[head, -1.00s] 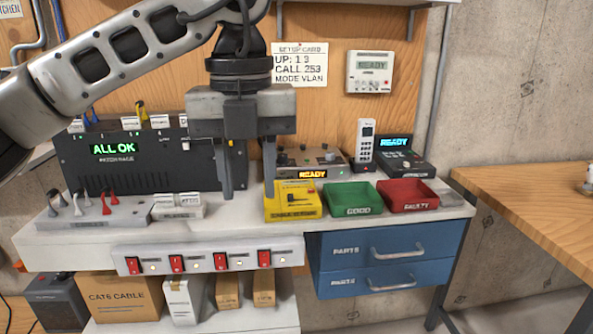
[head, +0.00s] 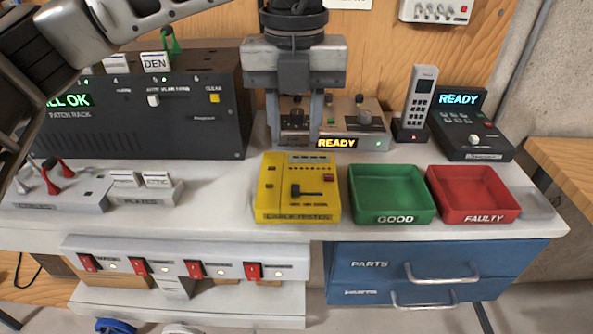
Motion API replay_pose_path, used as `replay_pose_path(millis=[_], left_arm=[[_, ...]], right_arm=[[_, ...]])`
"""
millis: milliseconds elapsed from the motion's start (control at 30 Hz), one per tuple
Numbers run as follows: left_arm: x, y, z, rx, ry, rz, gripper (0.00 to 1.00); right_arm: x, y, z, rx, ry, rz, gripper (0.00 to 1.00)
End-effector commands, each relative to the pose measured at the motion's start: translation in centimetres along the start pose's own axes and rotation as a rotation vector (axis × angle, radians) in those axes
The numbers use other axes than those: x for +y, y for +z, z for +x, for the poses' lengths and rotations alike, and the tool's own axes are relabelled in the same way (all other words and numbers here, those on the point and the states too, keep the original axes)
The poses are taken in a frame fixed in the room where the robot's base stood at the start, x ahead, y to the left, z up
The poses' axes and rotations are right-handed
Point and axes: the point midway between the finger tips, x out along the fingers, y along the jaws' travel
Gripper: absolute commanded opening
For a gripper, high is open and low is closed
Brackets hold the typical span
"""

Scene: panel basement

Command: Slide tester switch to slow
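The yellow cable tester (head: 270,205) lies on the bench, left of the green tray. Its black slide switch (head: 305,193) sits in a slot on the top face; the small labels under it are too small to read. My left gripper (head: 294,140) hangs fingers down behind the tester, in front of the grey device with the READY display. Its two fingers are apart with nothing between them. It does not appear to touch the tester. My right gripper is not in the head view.
A green GOOD tray (head: 391,183) and a red FAULTY tray (head: 473,186) stand right of the tester. The patch rack (head: 190,125) stands at the left. A handset (head: 419,100) and a black READY unit (head: 471,148) stand behind the trays.

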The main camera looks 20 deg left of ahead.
Motion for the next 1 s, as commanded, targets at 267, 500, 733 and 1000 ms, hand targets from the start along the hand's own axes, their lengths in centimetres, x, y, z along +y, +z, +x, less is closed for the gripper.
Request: replay_pose_path(millis=[267,500,733,1000], left_arm=[[0.1,-0.1,5.9,0.003,0.002,0.0,0.35],[0.0,0.0,9.0,0.002,0.001,0.0,0.35],[0.0,0.0,9.8,0.0,0.0,0.0,0.35],[0.0,0.0,9.7,0.0,0.0,0.0,0.07]], right_arm=[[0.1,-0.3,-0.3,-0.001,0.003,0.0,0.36],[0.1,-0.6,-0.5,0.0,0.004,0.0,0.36],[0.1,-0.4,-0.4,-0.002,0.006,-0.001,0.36],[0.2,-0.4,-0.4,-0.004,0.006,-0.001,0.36]])
